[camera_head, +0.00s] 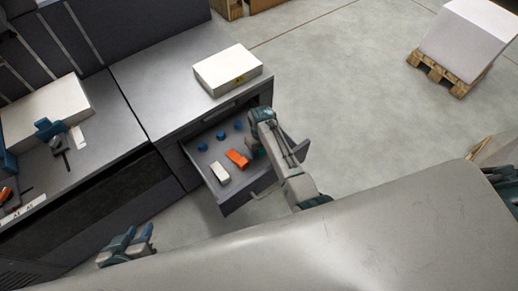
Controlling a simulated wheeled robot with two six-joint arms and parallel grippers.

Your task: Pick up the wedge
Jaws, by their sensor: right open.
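An open grey drawer (236,203) holds an orange piece (237,158), which looks like the wedge, though its exact shape is too small to tell. Next to it in the drawer lie a white block (220,173) and several small blue round pieces (221,135). My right gripper (257,151) is over the drawer's right part, just right of the orange piece, open; its fingertips are partly hidden by the arm. My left gripper (126,243) is low at the left, away from the drawer, with nothing seen in it; its jaw opening is unclear.
A white box (228,70) lies on the grey cabinet top (160,85) above the drawer. At the left is a machine with a white stack (45,108), a blue part and another orange piece (10,199). A loaded pallet (440,72) stands far right. Floor right of the drawer is clear.

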